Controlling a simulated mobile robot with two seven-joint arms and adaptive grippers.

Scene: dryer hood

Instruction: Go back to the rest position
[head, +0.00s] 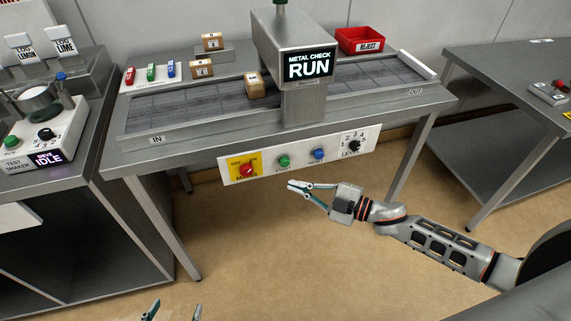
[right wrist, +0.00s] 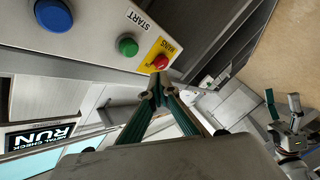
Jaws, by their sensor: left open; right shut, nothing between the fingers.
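My right gripper (head: 291,186) is shut and empty in front of the control panel (head: 334,153) in the head view, a little below its buttons. Its closed fingertips (right wrist: 152,95) show in the right wrist view, where they appear near the red mains knob (right wrist: 160,62); I cannot tell the exact gap. My left gripper (head: 172,310) is open at the bottom edge of the head view, with only its finger ends showing. It also shows at the right of the right wrist view (right wrist: 283,112).
The panel has a green start button (head: 284,161), a blue button (head: 319,155) and a level dial (head: 354,146). Above it, a metal checker display (head: 309,66) reads RUN over a conveyor (head: 200,106) with a small box (head: 254,87). Floor before the bench is clear.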

